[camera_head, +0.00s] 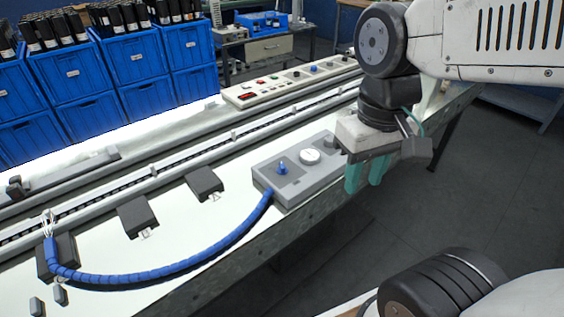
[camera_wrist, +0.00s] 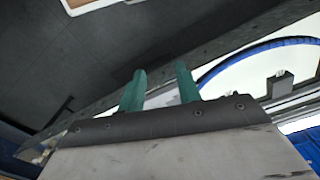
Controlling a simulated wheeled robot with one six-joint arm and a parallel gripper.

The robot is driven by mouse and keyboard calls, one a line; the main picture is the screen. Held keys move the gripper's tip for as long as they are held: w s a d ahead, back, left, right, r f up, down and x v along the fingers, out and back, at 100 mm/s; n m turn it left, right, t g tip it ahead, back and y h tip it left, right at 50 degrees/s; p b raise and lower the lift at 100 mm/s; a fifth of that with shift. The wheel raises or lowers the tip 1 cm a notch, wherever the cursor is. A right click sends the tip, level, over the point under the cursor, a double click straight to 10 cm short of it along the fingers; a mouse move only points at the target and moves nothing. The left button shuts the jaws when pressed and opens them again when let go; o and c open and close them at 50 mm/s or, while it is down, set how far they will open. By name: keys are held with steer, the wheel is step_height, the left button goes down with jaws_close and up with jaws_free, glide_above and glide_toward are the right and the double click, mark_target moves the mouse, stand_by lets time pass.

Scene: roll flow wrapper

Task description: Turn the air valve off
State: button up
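A grey box (camera_head: 290,197) sits on the near edge of the white machine bed. On its top are a small blue valve knob (camera_head: 282,168), a round white dial (camera_head: 309,157) and a dark round part at the right end, partly behind my gripper. A blue hose (camera_head: 170,268) runs from the box's front left. My gripper (camera_head: 363,180) hangs at the box's right end, pointing down, to the right of the blue knob and apart from it. In the wrist view its two teal fingers (camera_wrist: 161,76) stand apart with nothing held between them. The knob cannot be made out there.
Dark blocks (camera_head: 137,216) lie on the bed left of the box. Behind is a long rail (camera_head: 155,172) and a control panel (camera_head: 285,85). Blue crates (camera_head: 135,58) with dark bottles stand at the back left. The dark floor (camera_head: 440,190) at right is open.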

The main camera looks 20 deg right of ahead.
steer(key=w+f+g, duration=0.2)
steer(key=w+f, duration=0.2)
steer(key=w, duration=0.7)
steer(key=m+t, duration=0.2)
glide_above(282, 163)
step_height(282, 163, down, 7)
steer(key=shift+r, duration=0.1)
steer(key=shift+m, duration=0.3)
step_height(282, 163, down, 8)
steer(key=shift+r, duration=0.15)
steer(key=shift+c, duration=0.3)
jaws_close()
